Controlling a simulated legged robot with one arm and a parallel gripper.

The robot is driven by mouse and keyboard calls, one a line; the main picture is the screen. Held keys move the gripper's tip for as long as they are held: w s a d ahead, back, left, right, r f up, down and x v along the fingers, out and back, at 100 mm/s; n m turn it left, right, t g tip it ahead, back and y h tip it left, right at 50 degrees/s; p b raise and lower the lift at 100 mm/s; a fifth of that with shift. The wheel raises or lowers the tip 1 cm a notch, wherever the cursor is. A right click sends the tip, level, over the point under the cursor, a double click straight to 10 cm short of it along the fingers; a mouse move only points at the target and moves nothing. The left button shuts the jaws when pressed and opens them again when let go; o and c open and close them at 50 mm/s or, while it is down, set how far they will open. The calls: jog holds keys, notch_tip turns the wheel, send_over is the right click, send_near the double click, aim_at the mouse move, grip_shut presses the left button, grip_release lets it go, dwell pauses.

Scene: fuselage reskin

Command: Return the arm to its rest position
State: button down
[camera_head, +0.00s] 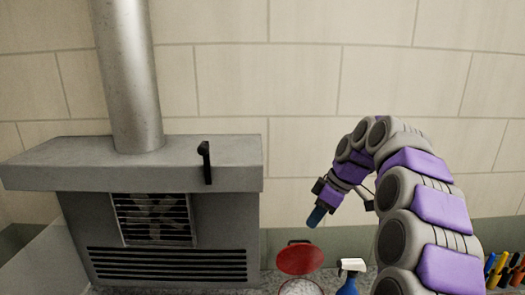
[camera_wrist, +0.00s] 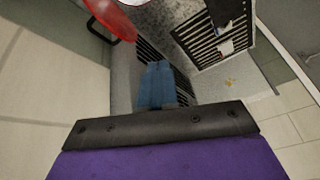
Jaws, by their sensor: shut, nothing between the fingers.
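My arm, purple and grey, rises at the right of the head view and bends over to the left. My gripper (camera_head: 316,217) has blue fingers, points down and to the left, and is shut with nothing in it. It is in the air above and right of a red round lid or dish (camera_head: 299,259), apart from it. In the wrist view the blue fingers (camera_wrist: 157,86) are together in the middle, and the red thing (camera_wrist: 112,18) shows at the top left.
A grey metal unit (camera_head: 170,232) with vents, a black handle (camera_head: 206,162) and a steel pipe (camera_head: 130,75) stands at the left. A spray bottle (camera_head: 350,275) stands below the arm. Coloured-handled tools (camera_head: 505,270) are at the right edge. A tiled wall (camera_head: 310,75) is behind.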

jog(key=s+a+f+m+g+h+b, duration=0.15)
jog(key=s+f+m, duration=0.3)
jog(key=s, duration=0.85)
jog(key=s+a+f+m+g+h+b, duration=0.1)
jog(key=s+a+f+m+h+b, duration=0.15)
jog(key=s+f, duration=0.7)
jog(key=s+d+f+m+b, duration=0.1)
jog(key=s+f+m, duration=0.2)
jog(key=s, duration=0.6)
jog(key=s+d+f+m+b, duration=0.1)
jog(key=s+d+f+m, duration=0.1)
jog(key=s, duration=0.7)
jog(key=shift+s+f+m+h, duration=0.4)
jog(key=shift+f, duration=0.05)
jog(key=shift+d, duration=0.15)
